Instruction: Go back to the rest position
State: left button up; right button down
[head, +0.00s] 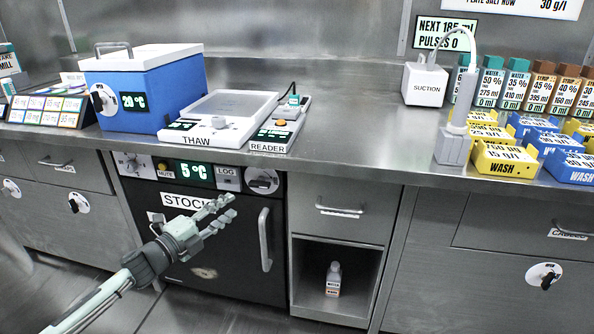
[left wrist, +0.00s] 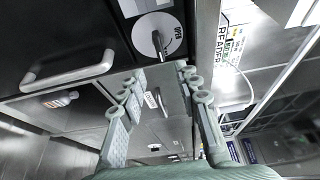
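My left gripper (head: 229,206) reaches in from the lower left in the head view, in front of the black STOCK unit (head: 240,255) under the counter. It points right and is apart from the unit's vertical handle (head: 265,240). In the left wrist view my left gripper (left wrist: 161,75) has its two fingers spread, with nothing between them. The unit's handle (left wrist: 70,70) shows at the left of that view. My right gripper is in neither view.
The steel counter (head: 340,120) runs above the left gripper. It carries a blue box (head: 165,95), the THAW plate (head: 205,130), the reader (head: 280,128), a suction unit (head: 425,85), and several bottles and trays. An open cubby (head: 312,275) holds a small bottle (head: 333,278).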

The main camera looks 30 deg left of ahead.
pick_arm(q)
jog(key=s+d+f+n+g+y, duration=0.3)
jog(key=s+f+n+g, duration=0.15)
jog(key=f+n, duration=0.4)
jog(key=s+d+f+n+g+y, duration=0.3)
jog(key=s+f+n, duration=0.25)
jog(key=f, duration=0.55)
jog(key=s+d+f+n+g+h, duration=0.1)
jog(key=s+d+f+n+g, duration=0.1)
jog(key=s+d, duration=0.4)
jog(key=s+d+f+n+g, duration=0.2)
jog(key=s+d+f+g, duration=0.3)
jog(key=s, duration=0.4)
jog(key=shift+d+f+h, duration=0.3)
jog(key=shift+d+h, duration=0.1)
